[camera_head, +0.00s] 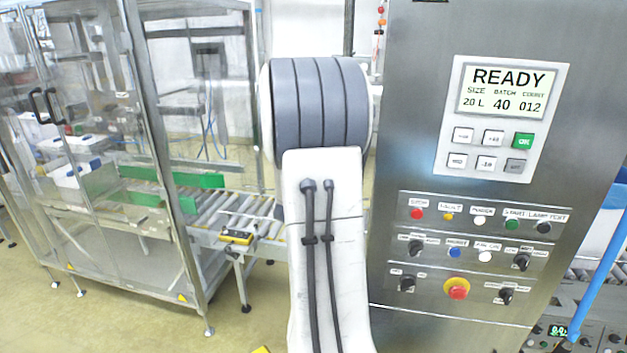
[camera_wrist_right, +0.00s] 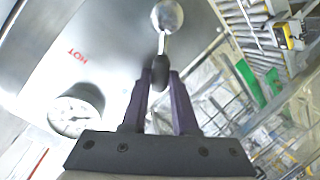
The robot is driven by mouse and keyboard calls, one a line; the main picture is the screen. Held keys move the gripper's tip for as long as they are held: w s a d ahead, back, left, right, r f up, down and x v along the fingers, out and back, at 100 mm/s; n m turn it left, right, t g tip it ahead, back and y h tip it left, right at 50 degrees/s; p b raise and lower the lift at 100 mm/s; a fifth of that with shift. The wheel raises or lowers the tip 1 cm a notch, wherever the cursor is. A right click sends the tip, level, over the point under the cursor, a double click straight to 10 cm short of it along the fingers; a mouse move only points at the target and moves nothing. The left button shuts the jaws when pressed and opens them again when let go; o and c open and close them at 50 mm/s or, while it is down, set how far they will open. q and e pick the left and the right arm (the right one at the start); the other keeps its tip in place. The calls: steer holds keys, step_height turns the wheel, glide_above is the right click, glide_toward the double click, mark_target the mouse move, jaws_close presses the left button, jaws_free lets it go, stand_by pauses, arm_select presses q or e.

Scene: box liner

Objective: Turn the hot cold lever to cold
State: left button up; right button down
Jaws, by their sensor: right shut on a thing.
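In the right wrist view the hot cold lever has a silver round hub (camera_wrist_right: 168,14), a thin metal stem and a dark handle (camera_wrist_right: 160,66). It stands in front of a metal panel with a red HOT label (camera_wrist_right: 77,54) to the left of the lever. My right gripper (camera_wrist_right: 161,80) is shut on the dark handle, with one finger on each side. The fingers partly hide the handle's end. No COLD label shows. Neither the lever nor either gripper shows in the head view, and my left gripper is in no view.
A round dial gauge (camera_wrist_right: 75,112) sits left of my right gripper. The head view shows a control cabinet (camera_head: 420,110) with a READY display (camera_head: 502,90), an emergency stop (camera_head: 457,289) and knobs. A roller conveyor (camera_head: 225,205) and a glazed machine enclosure (camera_head: 85,130) stand at left.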

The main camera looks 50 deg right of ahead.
steer(key=c, duration=0.7)
jaws_free()
steer(key=b+v, duration=0.2)
steer(key=v, duration=0.8)
steer(key=shift+s+a+r, duration=0.1)
steer(key=shift+a, duration=0.15)
steer(key=shift+b, duration=0.3)
